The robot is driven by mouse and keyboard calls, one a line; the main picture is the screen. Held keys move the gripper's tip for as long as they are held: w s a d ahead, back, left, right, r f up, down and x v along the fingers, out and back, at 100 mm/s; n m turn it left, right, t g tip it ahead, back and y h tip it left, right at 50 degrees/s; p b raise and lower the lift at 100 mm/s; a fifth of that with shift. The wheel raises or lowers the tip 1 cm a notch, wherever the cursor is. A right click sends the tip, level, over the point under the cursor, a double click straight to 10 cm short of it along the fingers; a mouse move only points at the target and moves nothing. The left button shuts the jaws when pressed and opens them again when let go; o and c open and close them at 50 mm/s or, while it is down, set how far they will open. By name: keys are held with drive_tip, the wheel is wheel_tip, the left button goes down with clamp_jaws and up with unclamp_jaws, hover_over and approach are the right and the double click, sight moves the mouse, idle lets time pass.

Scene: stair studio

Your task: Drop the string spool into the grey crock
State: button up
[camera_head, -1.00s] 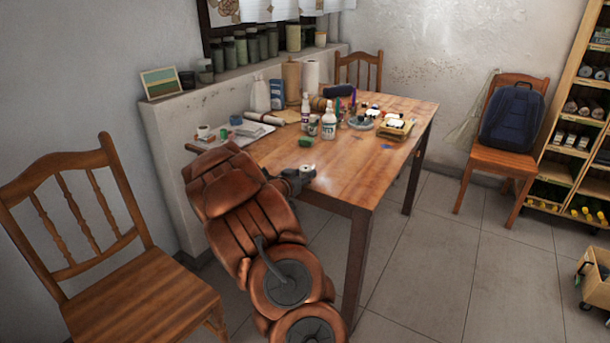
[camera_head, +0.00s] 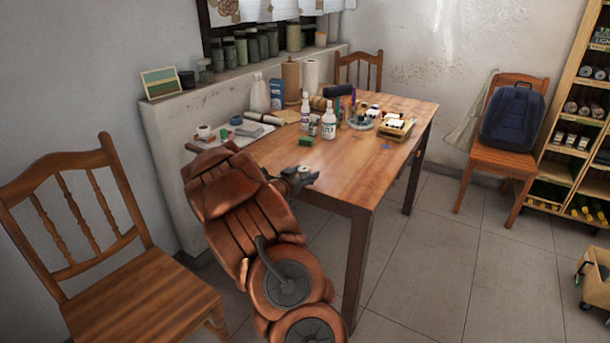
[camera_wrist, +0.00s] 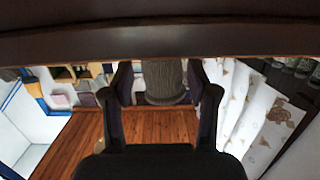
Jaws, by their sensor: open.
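My gripper (camera_head: 304,178) is over the near left part of the table (camera_head: 350,165), at the end of my brown arm. In the wrist view its two dark fingers (camera_wrist: 161,90) stand apart. A ribbed grey-brown cylinder (camera_wrist: 164,80) shows between them and looks like wound string, probably the string spool; I cannot tell whether they touch it. The wrist picture appears upside down. In the head view my gripper hides what is at its fingers. A greyish pot (camera_head: 205,71) on the ledge may be the grey crock; I cannot tell for sure.
A wooden chair (camera_head: 110,230) stands at left; another holds a blue backpack (camera_head: 513,117).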

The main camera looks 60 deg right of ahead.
drive_tip(key=a+r, duration=0.1)
drive_tip(key=a, duration=1)
drive_tip(key=shift+s+a+r, duration=0.25)
drive_tip(key=shift+a+r, duration=0.05)
drive_tip(key=shift+a, duration=0.05)
